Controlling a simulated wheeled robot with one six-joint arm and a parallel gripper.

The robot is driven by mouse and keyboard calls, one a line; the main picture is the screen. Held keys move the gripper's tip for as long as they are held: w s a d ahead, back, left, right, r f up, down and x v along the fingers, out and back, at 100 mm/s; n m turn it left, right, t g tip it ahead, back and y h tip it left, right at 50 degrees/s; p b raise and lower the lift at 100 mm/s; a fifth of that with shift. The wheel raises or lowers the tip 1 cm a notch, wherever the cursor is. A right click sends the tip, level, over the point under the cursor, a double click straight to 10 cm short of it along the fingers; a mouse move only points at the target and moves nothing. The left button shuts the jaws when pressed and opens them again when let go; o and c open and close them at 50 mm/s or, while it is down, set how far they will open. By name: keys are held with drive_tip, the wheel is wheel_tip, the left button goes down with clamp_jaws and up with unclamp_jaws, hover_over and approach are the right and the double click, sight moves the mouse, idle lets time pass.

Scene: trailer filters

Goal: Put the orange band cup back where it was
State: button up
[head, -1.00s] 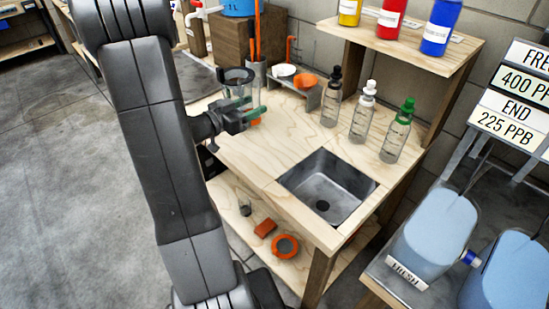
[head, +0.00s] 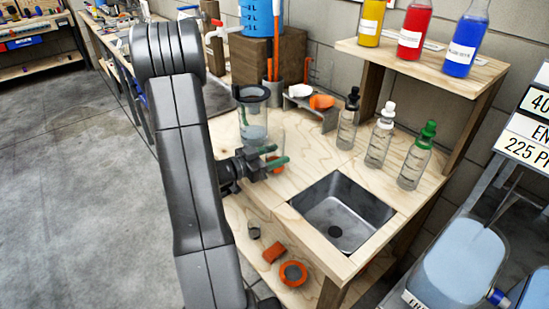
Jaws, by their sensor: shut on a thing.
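The orange band cup (head: 272,147) is a clear cup with an orange band low on its side, in the head view near the left edge of the wooden bench. My gripper (head: 277,164), with green finger pads, is shut on it. The fingers hide part of the band and the cup's lower part. I cannot tell whether the cup's base touches the bench top. A larger clear jar (head: 253,104) with a dark rim stands just behind it and partly overlaps it in the picture.
The bench has a sink (head: 343,212) at the front. Several squeeze bottles (head: 380,136) stand to the right. An orange scoop (head: 321,101) and a white dish (head: 300,90) sit on a small rack behind. Bare bench top (head: 312,152) lies right of the cup. An orange ring (head: 293,273) lies on the lower shelf.

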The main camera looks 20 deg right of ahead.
drive_tip(key=shift+f, duration=0.35)
drive_tip(key=shift+f, duration=0.15)
drive_tip(key=o, duration=1.1)
drive_tip(key=shift+o, duration=0.2)
drive_tip(key=shift+r, duration=0.25)
drive_tip(key=v, duration=1.2)
